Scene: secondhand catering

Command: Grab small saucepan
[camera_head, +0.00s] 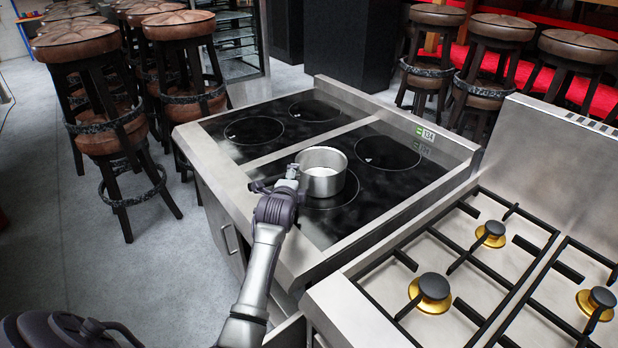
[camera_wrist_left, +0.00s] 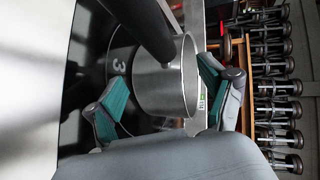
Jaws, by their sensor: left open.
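The small saucepan (camera_head: 324,174) is a silver metal pot standing upright on the black glass hob (camera_head: 385,185), on its near middle cooking zone. In the left wrist view the saucepan (camera_wrist_left: 172,80) shows close up, with its dark handle (camera_wrist_left: 145,25) running to the top edge. My left gripper (camera_head: 283,184) is at the saucepan's left side in the head view. In the wrist view my left gripper (camera_wrist_left: 165,95) is open, its two teal-padded fingers apart with the pan appearing between them. I cannot tell whether they touch it. My right gripper is not in view.
A gas cooker with black grates (camera_head: 480,265) and brass burners stands to the right. Stools (camera_head: 95,100) crowd the floor at left, more (camera_head: 480,60) stand behind. The other hob zones are bare. Grey floor (camera_head: 130,265) is open at lower left.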

